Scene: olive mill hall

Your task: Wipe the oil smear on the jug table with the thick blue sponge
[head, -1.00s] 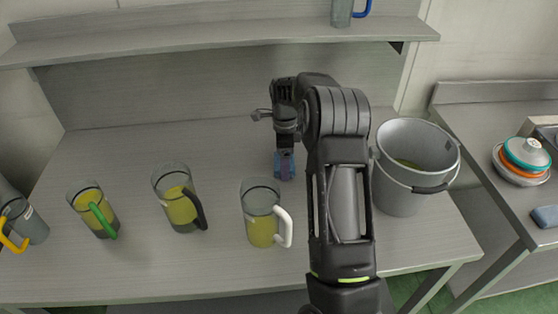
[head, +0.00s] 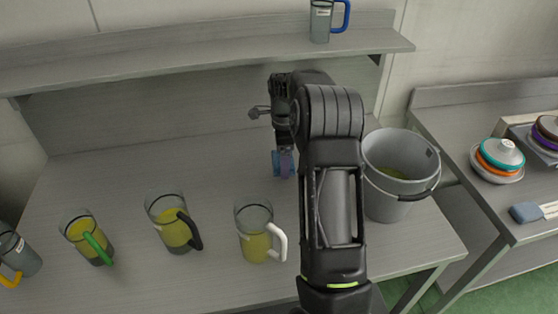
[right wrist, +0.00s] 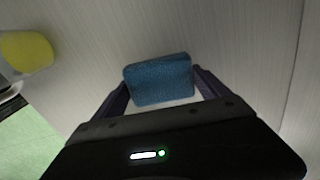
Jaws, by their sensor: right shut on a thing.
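The jug table (head: 110,165) is grey with a brushed look. My right gripper (head: 284,152) is over its middle, shut on the thick blue sponge (head: 283,164). The right wrist view shows the sponge (right wrist: 160,78) between the two fingers (right wrist: 160,92), against the grey tabletop; I cannot tell whether it touches the surface. I cannot make out the oil smear in either view. My left gripper is not in view.
Jugs of yellow oil with white (head: 258,242), black (head: 172,232) and green (head: 85,240) handles stand along the front. A yellow-handled jug (head: 20,258) is far left, a grey bucket (head: 395,205) right. A shelf (head: 190,55) runs behind. A side table holds stacked lids (head: 498,158).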

